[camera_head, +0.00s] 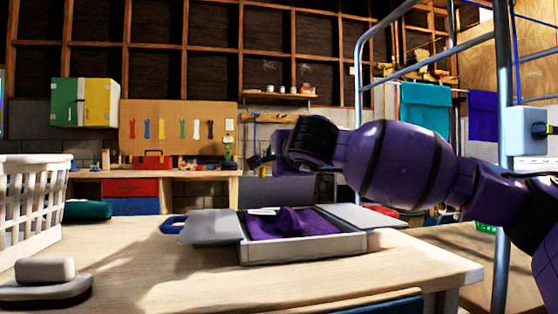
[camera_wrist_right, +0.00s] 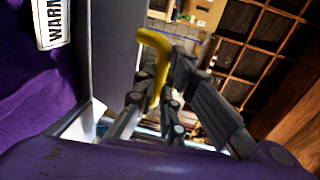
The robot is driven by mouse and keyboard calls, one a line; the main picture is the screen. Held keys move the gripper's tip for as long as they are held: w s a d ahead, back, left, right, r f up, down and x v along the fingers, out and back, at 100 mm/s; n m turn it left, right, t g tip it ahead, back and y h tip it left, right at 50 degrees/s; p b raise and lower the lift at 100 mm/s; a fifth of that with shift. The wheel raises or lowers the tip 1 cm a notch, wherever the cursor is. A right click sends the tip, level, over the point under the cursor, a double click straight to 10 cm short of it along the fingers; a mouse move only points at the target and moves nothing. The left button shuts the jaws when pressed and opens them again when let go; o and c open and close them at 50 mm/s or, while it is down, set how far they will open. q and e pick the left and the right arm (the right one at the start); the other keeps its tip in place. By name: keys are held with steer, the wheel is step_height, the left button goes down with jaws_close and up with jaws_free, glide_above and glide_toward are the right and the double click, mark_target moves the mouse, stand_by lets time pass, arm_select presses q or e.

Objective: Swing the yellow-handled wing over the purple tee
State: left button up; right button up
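The purple tee (camera_head: 290,224) lies bunched in the shallow grey folding board (camera_head: 305,248) on the table. It also fills the left of the right wrist view (camera_wrist_right: 35,95), with a white "WARN" label. A grey wing (camera_head: 290,192) stands raised at the board's far side; its panel shows in the wrist view (camera_wrist_right: 103,45). The yellow handle (camera_wrist_right: 158,58) lies between my right gripper's fingers (camera_wrist_right: 158,90), which appear closed around it. My left gripper is out of view.
Side wings (camera_head: 212,228) (camera_head: 368,215) lie spread flat, with a blue handle (camera_head: 173,225) at left and a red one (camera_head: 382,210) at right. A white basket (camera_head: 30,210) and soap on a dish (camera_head: 45,270) stand left. The front tabletop is clear.

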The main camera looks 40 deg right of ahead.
steer(key=shift+o, duration=1.2)
steer(key=f, duration=0.2)
steer(key=shift+w+d+f+g, duration=0.15)
steer(key=shift+w+f+g, duration=0.1)
steer(key=shift+f+g, duration=0.1)
steer(key=shift+w+d+f, duration=0.1)
steer(key=shift+w, duration=0.05)
steer(key=r+v, duration=0.1)
steer(key=v, duration=1.1)
steer(key=shift+s, duration=0.25)
steer(key=shift+r, duration=0.1)
